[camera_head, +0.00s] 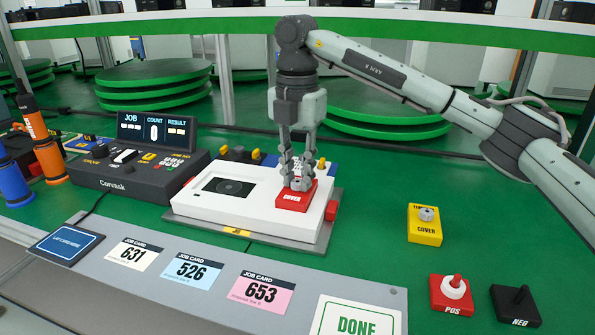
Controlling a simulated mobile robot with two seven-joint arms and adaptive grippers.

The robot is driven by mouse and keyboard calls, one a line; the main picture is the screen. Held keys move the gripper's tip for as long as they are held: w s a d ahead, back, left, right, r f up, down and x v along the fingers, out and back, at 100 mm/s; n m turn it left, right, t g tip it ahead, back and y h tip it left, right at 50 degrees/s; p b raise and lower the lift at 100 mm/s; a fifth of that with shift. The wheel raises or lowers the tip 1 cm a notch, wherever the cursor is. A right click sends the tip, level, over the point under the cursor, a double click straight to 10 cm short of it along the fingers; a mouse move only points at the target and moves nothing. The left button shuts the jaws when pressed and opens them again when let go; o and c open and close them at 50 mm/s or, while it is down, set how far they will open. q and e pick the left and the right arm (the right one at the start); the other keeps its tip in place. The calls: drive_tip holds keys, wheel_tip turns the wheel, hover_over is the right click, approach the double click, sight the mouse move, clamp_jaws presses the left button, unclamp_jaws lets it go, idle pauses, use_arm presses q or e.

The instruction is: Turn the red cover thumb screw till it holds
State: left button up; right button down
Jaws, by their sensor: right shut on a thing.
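The red cover (291,202), lettered "COVER", sits on the right part of the white device (215,212). My right gripper (299,178) points straight down over the red cover, with its fingers closed in on the thumb screw there. The fingers hide the screw, so its height and turn cannot be seen. My left gripper is not in view.
A yellow cover block (424,231) with a grey knob, a red POS block (452,298) and a black NEG block (515,306) lie on the green table to the right. A dark Corvask controller (130,178) and an orange tool (42,140) stand left. Job cards lie in front.

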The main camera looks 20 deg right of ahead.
sight(298, 181)
drive_tip(key=shift+w+r+m, duration=0.15)
drive_tip(key=shift+r+m, duration=0.2)
drive_tip(key=shift+m, duration=0.75)
drive_tip(key=c, duration=1.5)
unclamp_jaws()
drive_tip(key=shift+o, duration=0.8)
drive_tip(key=shift+f, duration=0.2)
wheel_tip(298, 181, up, 12)
